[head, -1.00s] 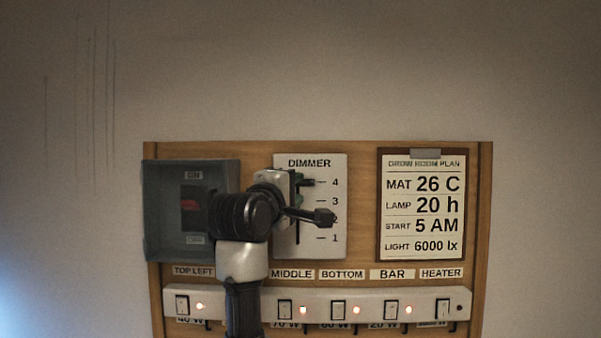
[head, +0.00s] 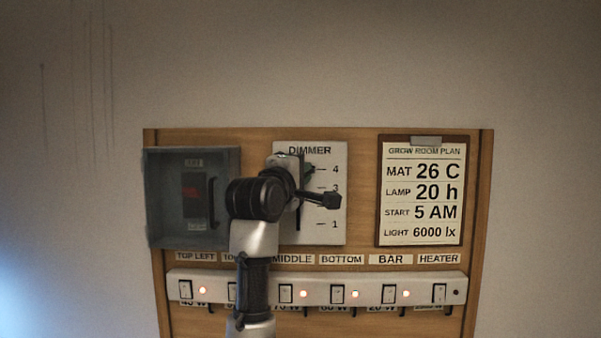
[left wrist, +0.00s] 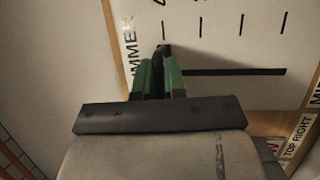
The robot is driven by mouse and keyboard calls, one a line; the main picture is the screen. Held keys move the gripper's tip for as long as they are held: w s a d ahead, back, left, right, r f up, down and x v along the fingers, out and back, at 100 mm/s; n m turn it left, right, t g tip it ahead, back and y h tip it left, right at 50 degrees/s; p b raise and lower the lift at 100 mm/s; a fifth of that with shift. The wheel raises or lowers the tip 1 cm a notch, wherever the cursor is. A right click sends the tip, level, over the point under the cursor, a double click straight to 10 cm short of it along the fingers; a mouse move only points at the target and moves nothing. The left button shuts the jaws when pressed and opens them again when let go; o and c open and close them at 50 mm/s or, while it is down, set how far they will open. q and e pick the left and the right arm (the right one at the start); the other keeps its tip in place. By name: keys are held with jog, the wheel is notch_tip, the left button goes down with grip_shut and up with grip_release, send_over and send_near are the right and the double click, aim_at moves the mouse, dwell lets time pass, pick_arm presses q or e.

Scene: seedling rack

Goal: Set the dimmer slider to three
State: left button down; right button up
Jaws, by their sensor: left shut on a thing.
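The white dimmer plate (head: 335,235) is on the wooden board, with marks 4 at the top down to 1. My left gripper (head: 308,170) is in front of its upper part, level with the 4. In the left wrist view its green fingers (left wrist: 159,70) are shut on the dark slider knob (left wrist: 163,48). The knob lines up with the tick by the 4, and the empty slot (left wrist: 235,72) runs from it toward the 1. In the head view my wrist hides the knob and the mark 2. My right gripper is not in view.
A grey switch box (head: 160,200) is left of the dimmer, and a grow room plan (head: 422,190) is to the right. A white switch strip (head: 320,292) with several rocker switches and red lights runs below. The wall above is clear.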

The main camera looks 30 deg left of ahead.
pick_arm(q)
notch_tip(320, 180, down, 4)
jog(key=b, duration=0.3)
jog(key=c, duration=1.2)
grip_release()
jog(key=shift+c, duration=0.2)
